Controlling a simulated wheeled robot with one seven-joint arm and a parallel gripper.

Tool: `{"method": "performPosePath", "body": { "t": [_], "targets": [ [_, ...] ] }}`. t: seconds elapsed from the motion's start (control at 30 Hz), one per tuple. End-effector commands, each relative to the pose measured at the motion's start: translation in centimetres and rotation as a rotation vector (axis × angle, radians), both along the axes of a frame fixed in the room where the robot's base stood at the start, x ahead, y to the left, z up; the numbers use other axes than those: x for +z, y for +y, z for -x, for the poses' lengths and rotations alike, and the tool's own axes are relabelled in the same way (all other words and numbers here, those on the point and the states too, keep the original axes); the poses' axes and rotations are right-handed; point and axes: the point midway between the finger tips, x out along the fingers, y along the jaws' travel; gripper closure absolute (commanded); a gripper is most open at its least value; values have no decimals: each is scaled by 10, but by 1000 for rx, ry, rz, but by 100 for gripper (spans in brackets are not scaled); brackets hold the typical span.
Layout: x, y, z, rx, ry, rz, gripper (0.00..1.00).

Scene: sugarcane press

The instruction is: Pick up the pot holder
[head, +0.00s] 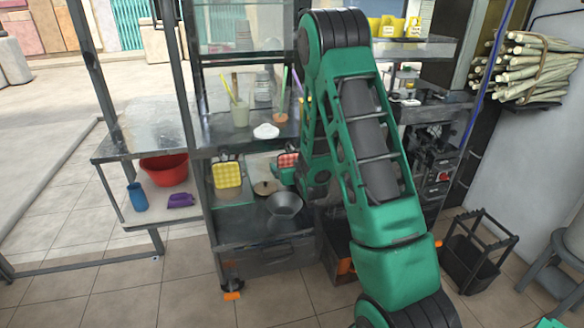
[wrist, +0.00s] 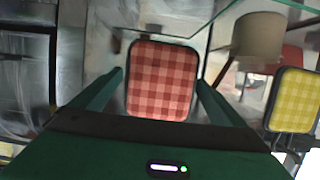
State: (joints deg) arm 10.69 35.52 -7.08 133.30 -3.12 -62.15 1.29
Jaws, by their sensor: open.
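A red checked pot holder (wrist: 161,85) fills the middle of the wrist view, between the two green fingers of my gripper (wrist: 159,78). The fingers are apart, one on each side of it, with narrow gaps visible; I cannot tell how deep they reach. The red pot holder (head: 288,160) also shows in the head view, small, just below the upper shelf and partly hidden by my arm. A yellow checked pot holder (wrist: 292,100) is at the right of the wrist view; in the head view, the yellow pot holder (head: 228,176) hangs left of the red one.
A metal bowl (head: 284,205) and a brown round lid (head: 266,188) are on the lower shelf. Cups and a jar (head: 264,88) stand on the shelf above. A red basin (head: 164,170) is at the left. A dark crate (head: 470,262) stands on the floor at the right.

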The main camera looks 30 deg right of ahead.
Motion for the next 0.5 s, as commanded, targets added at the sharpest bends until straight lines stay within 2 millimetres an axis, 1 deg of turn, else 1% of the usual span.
{"method": "performPosePath", "body": {
  "t": [0.13, 0.17, 0.2, 0.27, 0.3, 0.33, 0.5],
  "targets": [
    [0, 0, 0, 0, 0, 0, 6],
    [0, 0, 0, 0, 0, 0, 10],
    [0, 0, 0, 0, 0, 0, 20],
    [0, 0, 0, 0, 0, 0, 34],
    [0, 0, 0, 0, 0, 0, 44],
    [0, 0, 0, 0, 0, 0, 48],
    [0, 0, 0, 0, -1, 0, 48]
  ]
}}
